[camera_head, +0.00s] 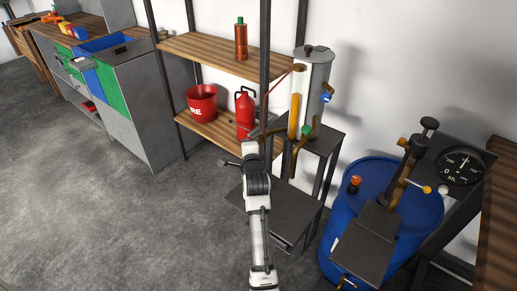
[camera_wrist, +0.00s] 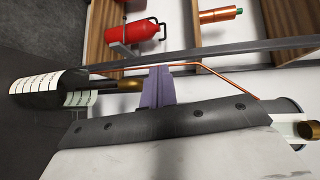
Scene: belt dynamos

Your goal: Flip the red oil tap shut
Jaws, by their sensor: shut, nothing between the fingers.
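The oil cylinder (camera_head: 319,68) stands upright on a dark stand, with an amber sight tube (camera_head: 295,112) on its front. A green knob (camera_head: 306,131) and a blue knob (camera_head: 327,97) show on its brass fittings. I cannot make out a red tap there for certain; my arm hides part of the lower left side. My gripper (camera_head: 257,134) is just left of the cylinder's lower fittings. In the wrist view my gripper (camera_wrist: 160,72) is shut and empty, its purple fingers together near a thin copper pipe (camera_wrist: 225,77). A brass piece (camera_wrist: 128,84) lies just left of the fingers.
A dark shelf post (camera_head: 264,55) stands close behind my gripper. The shelf holds a red bucket (camera_head: 202,103), a red can (camera_head: 244,112) and a copper-coloured bottle (camera_head: 241,42). A blue drum (camera_head: 415,210) with an orange-red cap (camera_head: 354,181) stands right. Floor at left is clear.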

